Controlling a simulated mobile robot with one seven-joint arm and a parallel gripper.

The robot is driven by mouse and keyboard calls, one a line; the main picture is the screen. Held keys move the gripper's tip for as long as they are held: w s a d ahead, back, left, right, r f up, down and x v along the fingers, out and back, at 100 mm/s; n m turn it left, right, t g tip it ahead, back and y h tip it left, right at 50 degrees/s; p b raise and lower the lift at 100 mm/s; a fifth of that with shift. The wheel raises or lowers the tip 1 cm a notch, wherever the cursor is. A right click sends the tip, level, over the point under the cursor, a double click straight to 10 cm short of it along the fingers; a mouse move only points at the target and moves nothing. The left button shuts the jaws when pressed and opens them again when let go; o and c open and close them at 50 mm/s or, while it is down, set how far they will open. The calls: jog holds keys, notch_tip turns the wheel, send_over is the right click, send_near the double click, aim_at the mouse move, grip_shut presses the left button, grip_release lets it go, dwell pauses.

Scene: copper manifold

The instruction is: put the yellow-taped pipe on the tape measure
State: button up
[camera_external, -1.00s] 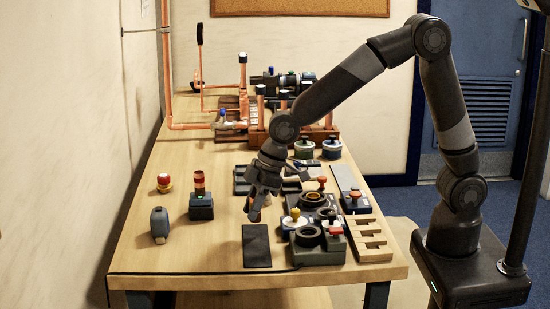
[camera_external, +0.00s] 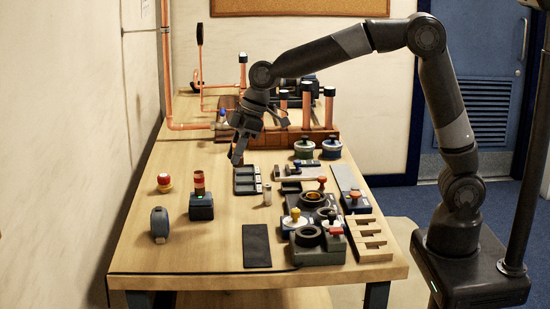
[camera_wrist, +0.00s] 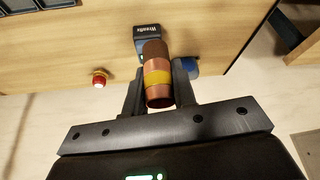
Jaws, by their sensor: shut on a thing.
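My gripper (camera_wrist: 158,88) is shut on the yellow-taped pipe (camera_wrist: 157,66), a short copper piece with a yellow band and a dark far end. The tape measure (camera_external: 160,224), a rounded blue-grey case, stands upright at the front left of the table, well away from my gripper. In the wrist view a blue rounded thing (camera_wrist: 191,67), apparently the tape measure, is partly hidden behind the right finger.
Copper pipework stands behind.

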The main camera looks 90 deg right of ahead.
jog(key=w+r, duration=0.3)
jog(key=w, duration=1.1)
send_over(156, 212)
jog(key=shift+m, duration=0.3)
notch_tip(156, 212, down, 7)
jog(key=shift+r, duration=0.2)
jog(key=shift+f, duration=2.05)
jog(key=o, duration=1)
jog(key=shift+f, duration=0.1)
